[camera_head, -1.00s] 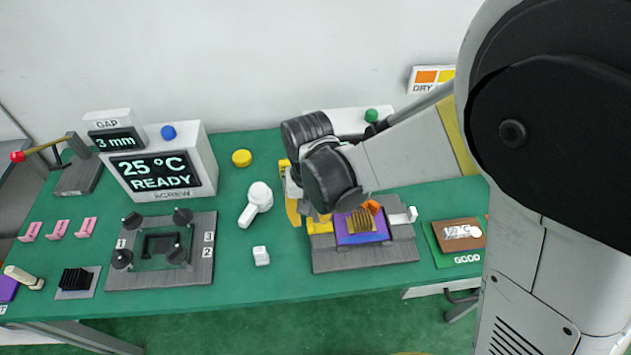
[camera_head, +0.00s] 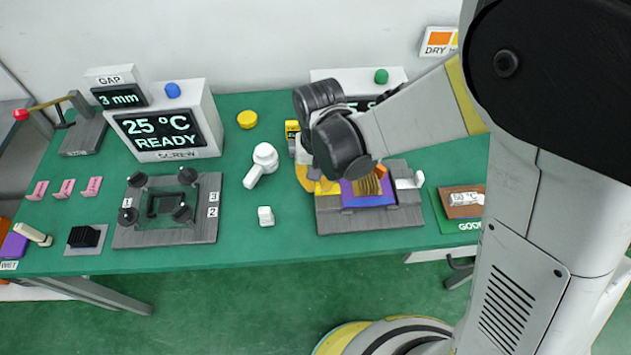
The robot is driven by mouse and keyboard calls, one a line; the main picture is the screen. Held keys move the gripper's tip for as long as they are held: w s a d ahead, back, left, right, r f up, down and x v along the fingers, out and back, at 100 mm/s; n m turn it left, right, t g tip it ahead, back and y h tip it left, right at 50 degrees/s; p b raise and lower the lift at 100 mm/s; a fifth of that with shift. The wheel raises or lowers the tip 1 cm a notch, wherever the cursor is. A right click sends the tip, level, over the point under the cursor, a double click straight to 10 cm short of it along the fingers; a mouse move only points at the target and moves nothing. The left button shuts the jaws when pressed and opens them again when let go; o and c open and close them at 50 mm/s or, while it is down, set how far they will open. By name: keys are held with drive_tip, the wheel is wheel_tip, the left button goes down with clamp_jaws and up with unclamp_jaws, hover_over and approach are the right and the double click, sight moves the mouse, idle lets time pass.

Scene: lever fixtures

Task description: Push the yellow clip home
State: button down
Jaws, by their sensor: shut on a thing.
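The grey fixture (camera_head: 330,222) stands near the front edge of the green table. It holds a purple plate (camera_head: 368,201) with a finned gold block (camera_head: 368,185) on it. The yellow clip (camera_head: 326,187) shows at the left side of the plate, partly hidden by my wrist. A small orange piece (camera_head: 381,171) shows at the back right of the block, and a white lever (camera_head: 409,182) at the fixture's right. My gripper (camera_head: 312,181) reaches down at the fixture's left side, shut on the yellow clip. My wrist covers most of the contact and the fingertips.
A white handle (camera_head: 262,164) and a small white block (camera_head: 265,216) lie left of the fixture. A frame with black knobs (camera_head: 166,234) stands farther left. A brown board on a green card (camera_head: 437,212) lies to the right. A display box (camera_head: 205,95) stands behind.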

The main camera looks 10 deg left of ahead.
sight(337, 189)
drive_tip(key=d, duration=0.2)
drive_tip(key=w+d, duration=0.1)
drive_tip(key=d, duration=0.1)
drive_tip(key=shift+d, duration=0.2)
drive_tip(key=c, duration=1.4)
unclamp_jaws()
drive_tip(key=shift+w+d, duration=0.1)
drive_tip(key=shift+d, duration=0.05)
wheel_tip(337, 189, up, 12)
